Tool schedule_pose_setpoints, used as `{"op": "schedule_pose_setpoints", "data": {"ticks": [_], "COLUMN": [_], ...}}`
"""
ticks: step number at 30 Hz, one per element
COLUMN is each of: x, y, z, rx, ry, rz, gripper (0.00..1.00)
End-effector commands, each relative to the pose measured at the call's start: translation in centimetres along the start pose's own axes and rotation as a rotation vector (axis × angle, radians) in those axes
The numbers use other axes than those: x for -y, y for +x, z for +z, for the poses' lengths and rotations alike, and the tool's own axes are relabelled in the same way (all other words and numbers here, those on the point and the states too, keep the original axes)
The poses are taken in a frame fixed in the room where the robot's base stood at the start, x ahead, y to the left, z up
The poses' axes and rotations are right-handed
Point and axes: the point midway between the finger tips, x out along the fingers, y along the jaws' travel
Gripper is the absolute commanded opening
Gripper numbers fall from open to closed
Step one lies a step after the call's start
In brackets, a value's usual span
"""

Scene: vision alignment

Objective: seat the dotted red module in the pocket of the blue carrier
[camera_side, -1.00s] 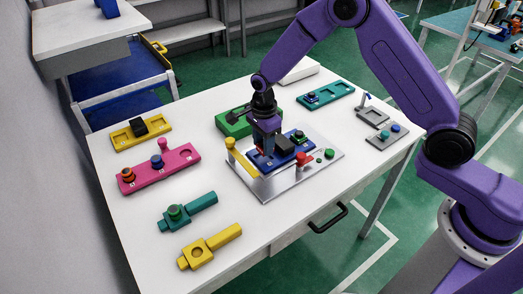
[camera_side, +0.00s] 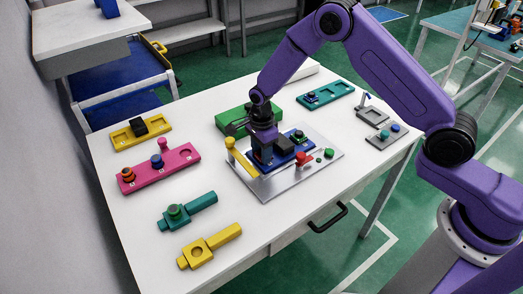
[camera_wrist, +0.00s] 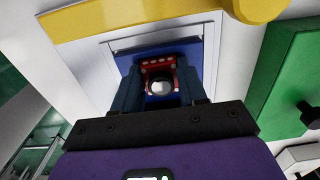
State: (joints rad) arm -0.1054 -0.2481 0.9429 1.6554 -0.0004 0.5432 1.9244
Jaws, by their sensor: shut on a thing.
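The dotted red module (camera_wrist: 161,64) shows in the wrist view as a red block with pale dots and a pale round knob. My gripper (camera_wrist: 160,86) is shut on it, with one finger on each side. The blue carrier (camera_wrist: 176,48) lies around and below the module in that view. In the side view my gripper (camera_side: 262,157) is low over the left end of the blue carrier (camera_side: 292,153). The fingers hide most of the module and the pocket there, so I cannot tell how deep the module sits.
The carrier rests on a metal plate (camera_side: 290,180) with a yellow post and bar (camera_side: 239,159) at its left and a red knob (camera_side: 303,159) in front. A black block (camera_side: 284,144) stands on the carrier beside my gripper. A green block (camera_side: 233,120) is behind.

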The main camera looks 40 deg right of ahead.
Motion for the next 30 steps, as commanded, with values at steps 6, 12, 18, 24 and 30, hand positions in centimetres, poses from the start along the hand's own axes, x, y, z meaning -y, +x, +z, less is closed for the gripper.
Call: {"op": "schedule_pose_setpoints", "data": {"ticks": [6,12,18,24,30], "x": [-0.1,-0.2,-0.4,-0.5,-0.5], "y": [1.1,1.1,1.2,1.1,-0.3], "z": [0.0,0.0,0.1,0.2,0.3], "rx": [0.0,-0.001,-0.001,0.0,0.0], "ry": [-0.001,-0.001,-0.002,-0.002,-0.003], "rz": [0.001,0.001,0.006,0.006,0.008], "gripper": [0.11,0.67,0.67,0.67,0.67]}}
